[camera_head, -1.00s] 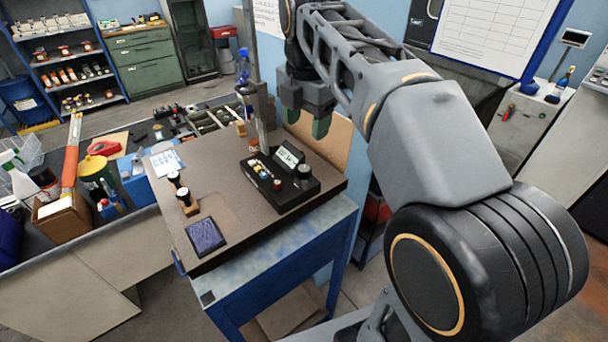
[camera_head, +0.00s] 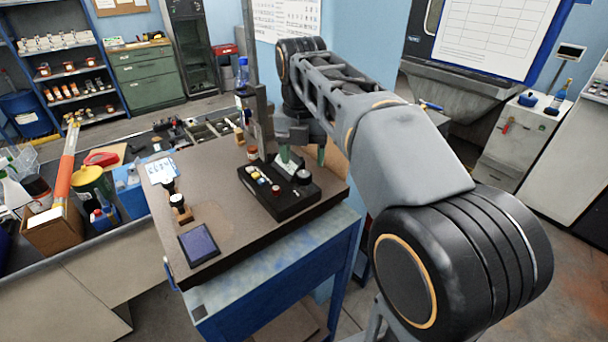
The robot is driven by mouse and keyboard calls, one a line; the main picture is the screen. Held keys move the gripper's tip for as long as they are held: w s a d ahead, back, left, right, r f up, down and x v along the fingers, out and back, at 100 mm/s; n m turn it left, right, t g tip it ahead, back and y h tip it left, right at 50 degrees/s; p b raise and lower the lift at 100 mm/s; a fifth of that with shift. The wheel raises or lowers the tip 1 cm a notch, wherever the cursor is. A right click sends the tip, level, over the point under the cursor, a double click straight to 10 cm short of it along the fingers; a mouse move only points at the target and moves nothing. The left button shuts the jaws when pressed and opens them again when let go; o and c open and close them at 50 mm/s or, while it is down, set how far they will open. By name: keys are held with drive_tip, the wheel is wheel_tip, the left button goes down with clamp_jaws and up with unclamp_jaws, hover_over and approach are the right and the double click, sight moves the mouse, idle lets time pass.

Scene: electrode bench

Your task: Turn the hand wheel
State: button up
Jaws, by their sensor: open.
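I cannot clearly make out a hand wheel; nothing here shows a plain wheel rim. My gripper (camera_head: 305,158) points down, open, over the back right part of a black instrument box (camera_head: 267,197) on the brown bench top (camera_head: 222,220). Its green fingers are spread apart, with one in front of the box's small display. A small round knob (camera_head: 304,176) shows on the box's right part, just below the fingers. Whether the fingers touch anything is unclear. A grey upright stand (camera_head: 262,112) rises behind the box, left of my gripper.
A bottle with a blue cap (camera_head: 243,76) stands near the upright. A red-topped jar (camera_head: 252,153) is behind the box. Small dark-topped pieces (camera_head: 180,208) and a dark blue square pad (camera_head: 199,244) lie left on the bench. The front middle of the bench is clear.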

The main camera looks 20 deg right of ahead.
sight(304, 174)
drive_tip(key=shift+f, duration=2.25)
drive_tip(key=c, duration=0.9)
drive_tip(key=shift+m, duration=0.3)
